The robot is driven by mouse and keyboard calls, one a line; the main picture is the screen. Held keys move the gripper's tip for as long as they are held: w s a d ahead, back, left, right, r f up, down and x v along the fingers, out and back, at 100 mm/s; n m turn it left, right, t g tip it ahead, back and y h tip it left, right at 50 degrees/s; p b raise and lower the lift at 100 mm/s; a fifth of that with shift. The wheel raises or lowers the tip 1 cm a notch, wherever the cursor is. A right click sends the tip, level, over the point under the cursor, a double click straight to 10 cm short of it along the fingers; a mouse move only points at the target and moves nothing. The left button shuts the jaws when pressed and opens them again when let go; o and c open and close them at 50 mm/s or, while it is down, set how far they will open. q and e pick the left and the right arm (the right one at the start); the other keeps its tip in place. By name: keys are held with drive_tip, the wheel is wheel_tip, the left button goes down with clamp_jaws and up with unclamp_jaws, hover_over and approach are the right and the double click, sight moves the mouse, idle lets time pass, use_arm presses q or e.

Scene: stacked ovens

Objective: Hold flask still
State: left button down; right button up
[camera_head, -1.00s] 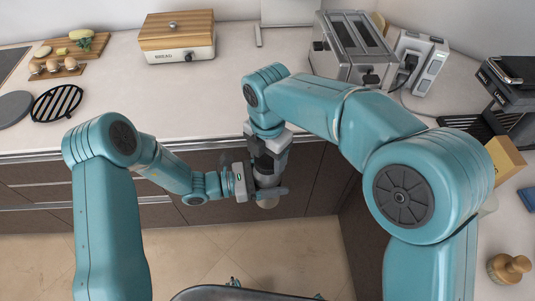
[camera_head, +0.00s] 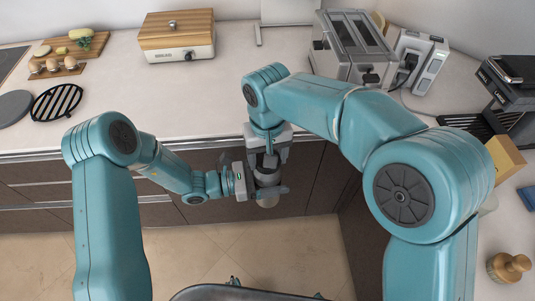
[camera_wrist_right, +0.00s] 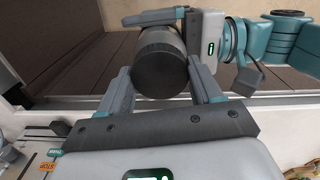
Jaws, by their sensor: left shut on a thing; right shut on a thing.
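The flask (camera_head: 267,179) is grey with a dark cap, held upright in front of the counter's drawers. In the right wrist view its round dark cap (camera_wrist_right: 160,70) faces the camera. My left gripper (camera_head: 270,191) reaches in from the left and is shut around the flask's body. My right gripper (camera_head: 270,157) comes down from above, with a finger on each side of the cap. In the right wrist view the right gripper (camera_wrist_right: 161,82) is shut on the cap. Part of the flask's body is hidden behind the fingers.
Behind are the counter (camera_head: 190,100), a bread box (camera_head: 177,38), a toaster (camera_head: 352,46) and a board with eggs (camera_head: 56,68). A black round grate (camera_head: 56,103) lies at left. A coffee machine (camera_head: 505,82) stands at right. The tiled floor (camera_head: 200,250) below is open.

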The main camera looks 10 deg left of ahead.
drive_tip(key=m, duration=0.9)
drive_tip(key=o, duration=1.2)
drive_tip(key=shift+o, duration=0.2)
wheel_tip(320, 180, up, 12)
